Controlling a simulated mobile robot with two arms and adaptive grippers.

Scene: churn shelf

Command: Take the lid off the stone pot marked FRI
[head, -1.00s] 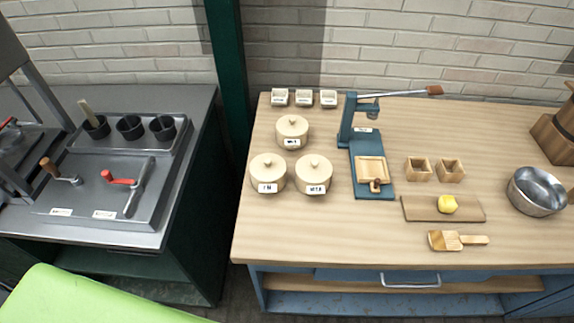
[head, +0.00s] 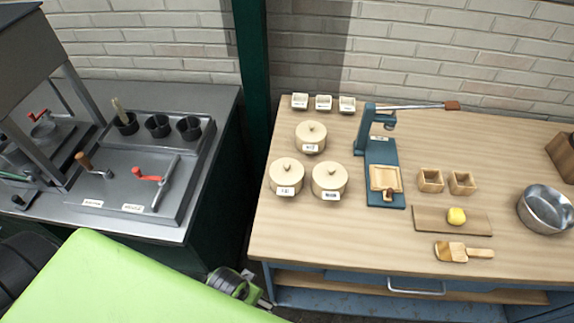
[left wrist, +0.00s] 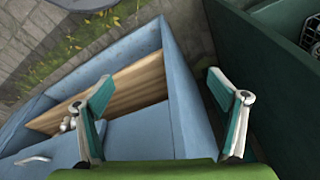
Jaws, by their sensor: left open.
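Three round cream stone pots, each with a knobbed lid on and a small label, stand at the left of the wooden table. One is at the back (head: 311,137), one at front left (head: 286,178) and one at front right (head: 329,181). The labels are too small to read surely, so I cannot tell which is FRI. My left gripper (left wrist: 160,82) is open and empty in the left wrist view. It is low, facing the blue table frame, away from the pots. My right gripper is not in view.
The table (head: 480,135) also holds a blue lever press (head: 380,165), small wooden boxes (head: 431,180), a board with a yellow lump (head: 456,216) and a metal bowl (head: 545,208). A grey bench (head: 130,180) stands left, beyond a gap and a green post (head: 251,60).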

